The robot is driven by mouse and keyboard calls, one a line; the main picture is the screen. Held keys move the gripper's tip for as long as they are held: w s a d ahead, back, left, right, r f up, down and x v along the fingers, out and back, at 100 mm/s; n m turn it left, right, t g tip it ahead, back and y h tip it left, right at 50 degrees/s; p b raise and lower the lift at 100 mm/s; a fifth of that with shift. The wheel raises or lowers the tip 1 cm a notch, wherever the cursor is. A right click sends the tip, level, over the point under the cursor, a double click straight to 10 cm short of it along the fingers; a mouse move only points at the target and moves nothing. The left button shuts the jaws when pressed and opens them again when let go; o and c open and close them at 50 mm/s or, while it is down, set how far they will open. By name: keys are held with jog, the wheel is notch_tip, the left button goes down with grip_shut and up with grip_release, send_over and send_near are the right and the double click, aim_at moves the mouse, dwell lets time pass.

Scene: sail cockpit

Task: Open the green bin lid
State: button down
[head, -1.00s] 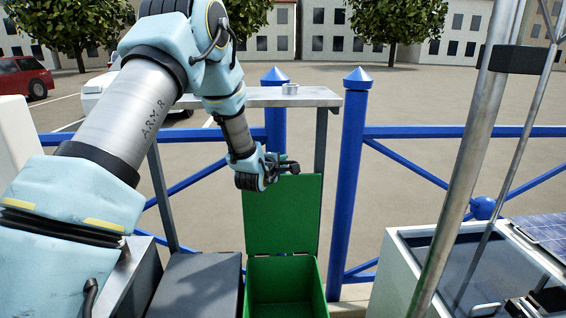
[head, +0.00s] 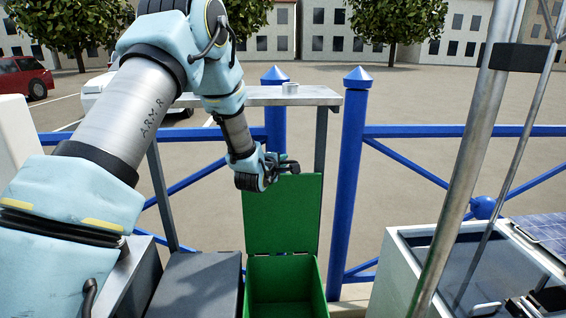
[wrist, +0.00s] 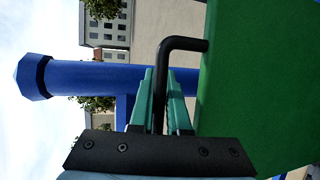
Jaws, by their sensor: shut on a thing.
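The green bin (head: 284,285) stands low in the middle of the head view, and its inside shows. Its green lid (head: 282,220) stands upright at the back of the bin; it also fills the right side of the wrist view (wrist: 262,85). My gripper (head: 285,168) is at the lid's top edge. In the wrist view a black bent handle (wrist: 183,44) sticks out from the lid, and my gripper's teal fingers (wrist: 160,90) are shut on it. The part of the handle between the fingers is partly hidden.
A blue post (head: 349,185) stands right of the lid. A dark box (head: 200,285) is left of the bin; a white open box (head: 400,285) and metal pole (head: 465,165) are right.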

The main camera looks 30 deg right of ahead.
jog(key=s+a+b, duration=0.1)
jog(key=s+b, duration=0.2)
jog(key=b, duration=0.1)
jog(key=s+a+m+t+h+b, duration=0.1)
jog(key=s+a+b, duration=0.1)
jog(key=s+b, duration=0.1)
jog(key=s+a+t+h+b, duration=0.1)
jog(key=s+b, duration=0.2)
jog(key=b, duration=0.1)
jog(key=shift+s+a+f+b, duration=0.2)
jog(key=shift+s+f+b, duration=0.1)
jog(key=shift+b, duration=0.05)
